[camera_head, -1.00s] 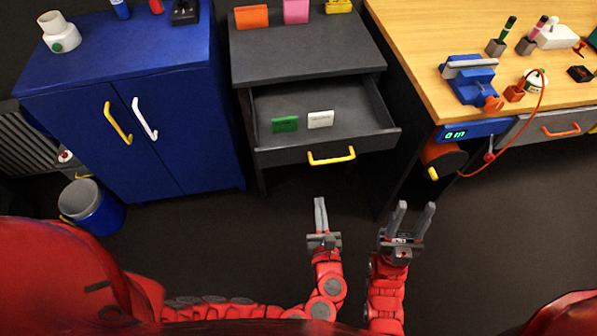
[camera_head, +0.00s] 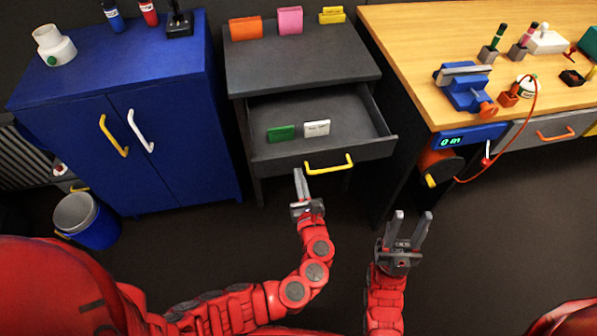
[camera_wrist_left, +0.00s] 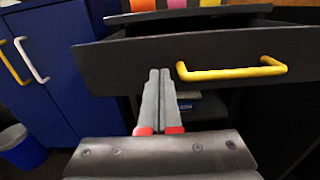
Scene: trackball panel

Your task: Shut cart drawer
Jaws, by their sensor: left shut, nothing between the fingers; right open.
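The grey cart's drawer (camera_head: 372,147) is pulled out, with a yellow handle (camera_head: 328,165) on its front. A green box (camera_head: 281,133) and a white box (camera_head: 316,128) stand inside it. My left gripper (camera_head: 299,174) is shut and empty, just in front of the drawer, left of the handle. In the left wrist view its fingers (camera_wrist_left: 160,88) overlap the drawer front (camera_wrist_left: 125,66), left of the yellow handle (camera_wrist_left: 232,71); I cannot tell whether they touch it. My right gripper (camera_head: 410,220) is open and empty, lower right of the drawer.
A blue cabinet (camera_head: 170,135) stands left of the cart, with a blue bin (camera_head: 88,222) at its foot. A wooden workbench (camera_head: 420,50) stands at the right, with an orange hose (camera_head: 520,128) hanging from it. The cart top (camera_head: 300,62) carries several coloured items.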

